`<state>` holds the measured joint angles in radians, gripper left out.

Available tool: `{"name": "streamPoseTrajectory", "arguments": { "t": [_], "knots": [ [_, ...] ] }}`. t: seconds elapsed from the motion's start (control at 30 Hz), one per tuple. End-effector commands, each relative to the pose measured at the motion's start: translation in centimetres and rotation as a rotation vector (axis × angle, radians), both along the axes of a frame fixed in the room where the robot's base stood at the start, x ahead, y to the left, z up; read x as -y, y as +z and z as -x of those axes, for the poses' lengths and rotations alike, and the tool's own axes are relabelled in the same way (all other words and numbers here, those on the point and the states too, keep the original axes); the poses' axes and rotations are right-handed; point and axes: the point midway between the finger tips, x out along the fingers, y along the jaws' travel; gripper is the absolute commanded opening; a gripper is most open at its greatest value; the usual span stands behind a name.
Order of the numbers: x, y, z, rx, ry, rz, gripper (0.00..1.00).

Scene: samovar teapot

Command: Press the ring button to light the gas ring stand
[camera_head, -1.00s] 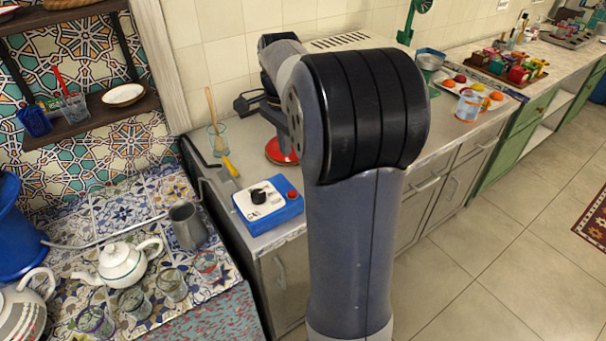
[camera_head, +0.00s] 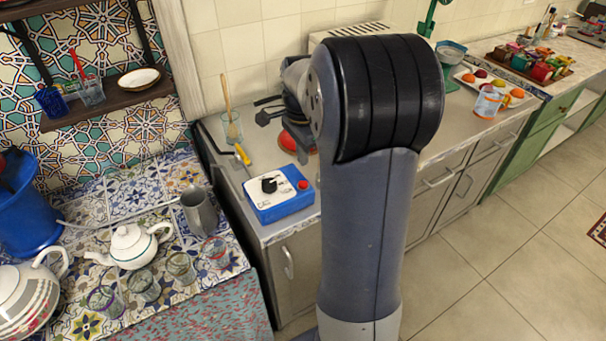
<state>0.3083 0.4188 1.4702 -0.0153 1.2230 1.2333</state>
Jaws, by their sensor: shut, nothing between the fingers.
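A blue box (camera_head: 284,207) with a white top sits near the front edge of the grey counter, left of my arm. It carries a black knob (camera_head: 269,185) and a red button (camera_head: 303,184). Nothing touches the button. My gripper (camera_head: 264,109) shows only in part as dark pieces over the back of the counter, behind and above the box; it is shut and empty. My arm hides much of it. A red round thing (camera_head: 288,141) lies below it, partly hidden by my arm; I cannot tell if it belongs to the gas ring stand.
A glass with a wooden utensil (camera_head: 231,127) and a yellow-handled tool (camera_head: 242,155) are behind the box. A grey jug (camera_head: 199,211), a white teapot (camera_head: 132,246) and several glasses stand on the tiled surface at left. The floor (camera_head: 500,270) at right is clear.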

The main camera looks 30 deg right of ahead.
Motion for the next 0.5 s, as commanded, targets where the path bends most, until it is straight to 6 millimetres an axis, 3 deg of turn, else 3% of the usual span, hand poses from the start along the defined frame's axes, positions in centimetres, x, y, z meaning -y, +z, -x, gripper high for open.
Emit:
{"name": "streamPoseTrajectory", "arguments": {
  "t": [0.2, 0.5],
  "knots": [
    [0.1, -4.4, 0.0, -0.005, 0.0, -0.001, 0.0],
    [0.2, -7.2, -0.2, 0.0, 0.0, 0.0, 0.0]
  ]
}}
